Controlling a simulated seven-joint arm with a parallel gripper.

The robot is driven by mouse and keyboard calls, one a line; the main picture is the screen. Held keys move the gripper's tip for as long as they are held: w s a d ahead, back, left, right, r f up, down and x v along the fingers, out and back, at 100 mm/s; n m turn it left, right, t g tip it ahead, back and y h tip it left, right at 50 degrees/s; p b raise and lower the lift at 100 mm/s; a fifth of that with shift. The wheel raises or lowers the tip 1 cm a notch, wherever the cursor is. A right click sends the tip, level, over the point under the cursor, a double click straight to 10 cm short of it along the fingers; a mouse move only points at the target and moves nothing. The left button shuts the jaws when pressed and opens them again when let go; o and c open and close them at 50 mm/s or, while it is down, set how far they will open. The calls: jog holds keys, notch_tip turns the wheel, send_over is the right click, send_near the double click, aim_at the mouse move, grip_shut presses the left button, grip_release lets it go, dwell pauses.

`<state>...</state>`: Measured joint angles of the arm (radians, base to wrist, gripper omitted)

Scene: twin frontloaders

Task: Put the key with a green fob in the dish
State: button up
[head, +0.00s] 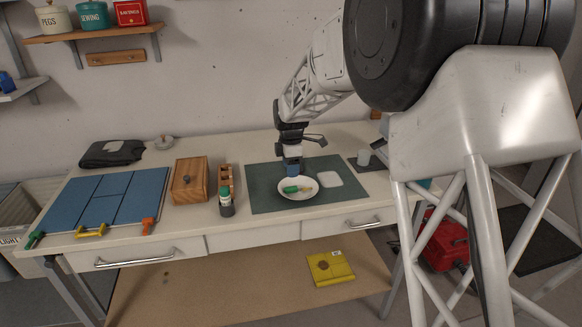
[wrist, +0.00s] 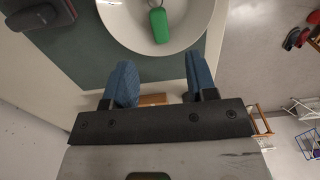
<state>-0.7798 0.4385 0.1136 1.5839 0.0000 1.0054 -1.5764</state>
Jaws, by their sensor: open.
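The green key fob (head: 291,189) lies inside the white dish (head: 312,189) on the dark green mat. In the wrist view the fob (wrist: 159,25) lies on the inner surface of the dish (wrist: 190,40), with a bit of metal at its top edge; the rest of the key is cut off by the frame. My gripper (head: 292,172) is over the back part of the dish in the head view. In the wrist view my gripper (wrist: 162,82) has its two blue fingers wide apart with nothing between them, clear of the fob.
The green mat (head: 265,200) also holds a white square piece (head: 329,177). A green-capped bottle (head: 227,205) and a wooden box (head: 189,182) stand to the left. A blue board (head: 105,200) lies at far left.

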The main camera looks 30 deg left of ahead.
jog(key=shift+d, duration=0.1)
jog(key=s+d+r+m, duration=0.3)
jog(key=d+r+m, duration=0.15)
jog(key=d, duration=0.85)
jog(key=s+d+r+m+t, duration=0.15)
jog(key=d+r+m, duration=0.35)
jog(key=d, duration=0.9)
jog(key=s+d+r+m, duration=0.35)
jog(key=d+r, duration=0.25)
jog(key=d, duration=0.7)
jog(key=s+d+m, duration=0.7)
jog(key=s+d, duration=0.5)
jog(key=d, duration=0.3)
jog(key=s+d+f+m, duration=0.2)
jog(key=s+d+m, duration=0.1)
jog(key=s, duration=0.4)
jog(key=s+d+f+m+t, duration=0.1)
jog(key=s+d+m, duration=0.3)
jog(key=s+d, duration=0.2)
jog(key=s, duration=0.2)
jog(key=shift+s+d+f, duration=0.3)
jog(key=shift+f, duration=0.1)
